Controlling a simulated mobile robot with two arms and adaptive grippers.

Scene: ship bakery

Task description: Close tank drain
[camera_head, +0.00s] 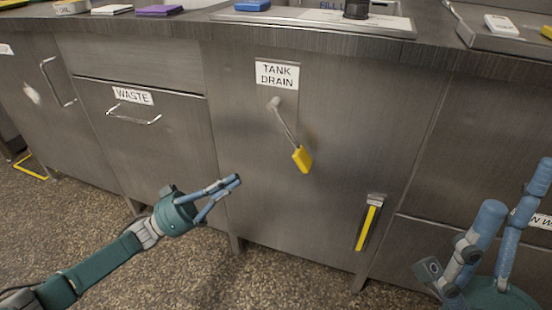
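The tank drain lever (285,125) is on the steel cabinet front, below the white "TANK DRAIN" label (277,74). It is a grey bar slanting down and right from its pivot, with a yellow grip (302,159) at its lower end. My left gripper (237,180) is left of and lower than the yellow grip, apart from it. Its fingertips meet, with nothing seen between them. My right gripper (518,187) is at the lower right, far from the lever, with its fingers spread and nothing seen between them.
A "WASTE" drawer (150,135) with a bar handle is on the left. A yellow strip gauge (367,226) is on the panel, right of and below the lever. The countertop (190,23) above holds several small items. The front around the lever is clear.

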